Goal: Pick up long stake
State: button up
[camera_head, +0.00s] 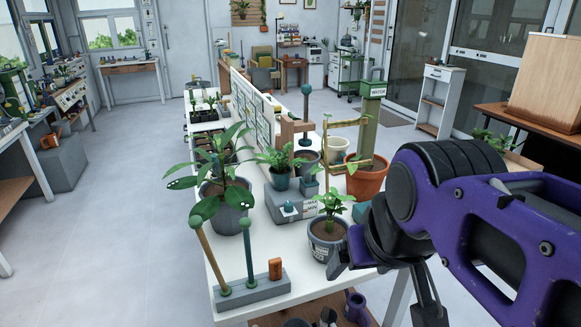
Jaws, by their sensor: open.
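Two upright stakes stand in a grey block holder (255,289) at the near left corner of the white table. One stake is tan (210,256) with a green ball top, and the other is green (248,255) with a ball top. The tan one looks slightly longer, but I cannot be sure which is the long stake. My gripper (386,284) is open, with its dark fingers near the table's right edge. It is to the right of both stakes and apart from them. Nothing shows between its fingers.
A small orange object (275,268) is on the holder. A large-leaved plant in a grey pot (229,211) stands just behind the stakes. A smaller potted plant (326,239) lies between the holder and my gripper. A terracotta pot (367,182) stands farther back.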

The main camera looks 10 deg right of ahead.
aim_at(195, 223)
jog(key=z, duration=0.15)
jog(key=u, duration=1.1)
